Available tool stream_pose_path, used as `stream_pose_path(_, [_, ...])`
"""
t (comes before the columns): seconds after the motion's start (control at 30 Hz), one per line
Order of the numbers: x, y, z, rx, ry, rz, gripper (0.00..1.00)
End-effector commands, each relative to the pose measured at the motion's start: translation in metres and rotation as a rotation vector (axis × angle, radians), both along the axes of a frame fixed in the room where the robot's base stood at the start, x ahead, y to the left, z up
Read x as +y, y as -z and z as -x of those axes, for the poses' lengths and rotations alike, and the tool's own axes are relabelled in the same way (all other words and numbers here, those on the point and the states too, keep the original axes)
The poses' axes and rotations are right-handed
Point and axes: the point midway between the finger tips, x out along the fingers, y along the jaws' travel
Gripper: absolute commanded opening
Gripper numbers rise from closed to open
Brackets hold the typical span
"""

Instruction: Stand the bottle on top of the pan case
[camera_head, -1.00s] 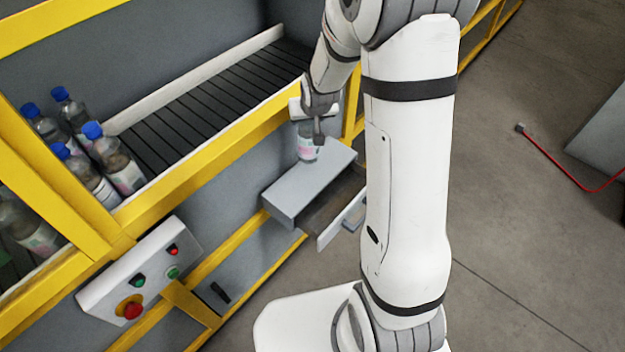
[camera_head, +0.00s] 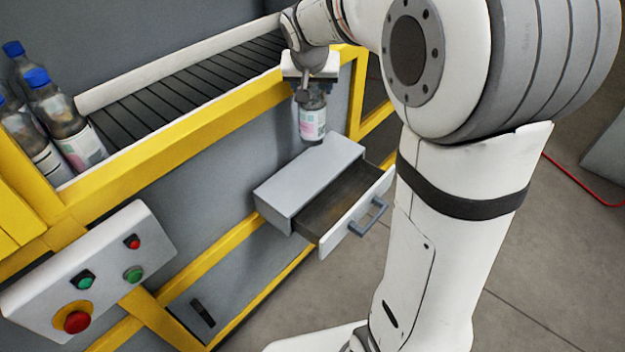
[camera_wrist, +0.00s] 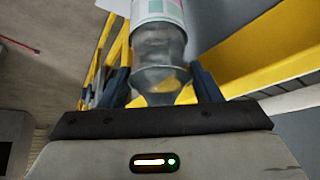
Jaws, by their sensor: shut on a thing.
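The bottle (camera_head: 312,118), clear with a white and pink label, hangs upright in my gripper (camera_head: 308,88). My gripper is shut on its upper part, which hides the cap. In the wrist view the bottle (camera_wrist: 158,45) sits between the two dark fingers (camera_wrist: 160,88). The pan case (camera_head: 300,182) is a grey box with a flat, bare top, on the machine's side below the conveyor. The bottle's base appears over the back part of the case top; whether it touches cannot be told.
An open drawer (camera_head: 347,212) with a grey handle juts from the case's front. Several blue-capped bottles (camera_head: 62,125) stand at the left end of the conveyor (camera_head: 185,85). A yellow frame rail (camera_head: 190,130) runs behind the bottle. A button panel (camera_head: 95,270) is at lower left.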

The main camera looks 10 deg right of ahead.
Motion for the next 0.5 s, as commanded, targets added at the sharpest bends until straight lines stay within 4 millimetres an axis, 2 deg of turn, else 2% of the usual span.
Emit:
stream_pose_path(0.23, [-0.001, 0.005, 0.004, -0.007, 0.036, 0.004, 0.00])
stream_pose_path(0.5, [-0.001, 0.050, 0.004, -0.005, 0.037, 0.004, 0.00])
